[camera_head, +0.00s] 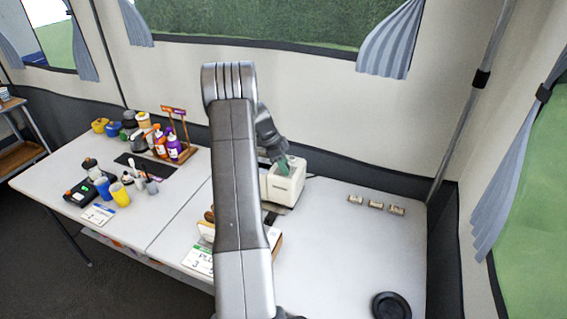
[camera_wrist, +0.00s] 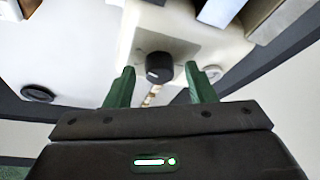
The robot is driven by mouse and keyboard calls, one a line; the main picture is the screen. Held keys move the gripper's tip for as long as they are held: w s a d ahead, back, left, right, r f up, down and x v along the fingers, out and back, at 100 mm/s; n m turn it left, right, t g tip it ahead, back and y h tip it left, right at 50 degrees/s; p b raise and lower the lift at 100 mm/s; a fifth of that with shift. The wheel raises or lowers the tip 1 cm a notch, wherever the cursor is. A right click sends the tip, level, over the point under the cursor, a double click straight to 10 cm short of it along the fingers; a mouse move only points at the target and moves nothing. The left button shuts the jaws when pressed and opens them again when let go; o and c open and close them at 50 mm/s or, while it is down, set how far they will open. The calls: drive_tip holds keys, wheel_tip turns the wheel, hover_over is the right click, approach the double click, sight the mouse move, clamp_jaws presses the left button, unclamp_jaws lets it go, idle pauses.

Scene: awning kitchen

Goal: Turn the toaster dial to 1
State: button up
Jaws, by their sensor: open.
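The cream toaster (camera_head: 285,182) stands on the white table behind my arm in the head view. Its front face (camera_wrist: 190,42) fills the top middle of the wrist view. The black round dial (camera_wrist: 159,67) sits on that face, with a small white mark on it. My gripper (camera_wrist: 158,72) is open, its two green fingers on either side of the dial with a gap on each side. In the head view my gripper (camera_head: 283,165) shows as a green bit at the toaster, mostly hidden by my arm. The dial is hidden in the head view.
A black round plate (camera_head: 391,306) lies at the table's front right. Several small blocks (camera_head: 376,205) lie in a row at the back right. Bottles (camera_head: 172,149) and cups crowd the left table. My arm partly hides items left of the toaster. The right tabletop is mostly clear.

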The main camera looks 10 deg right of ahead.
drive_tip(key=c, duration=1)
drive_tip(key=shift+f+b, duration=0.1)
drive_tip(key=shift+b, duration=0.3)
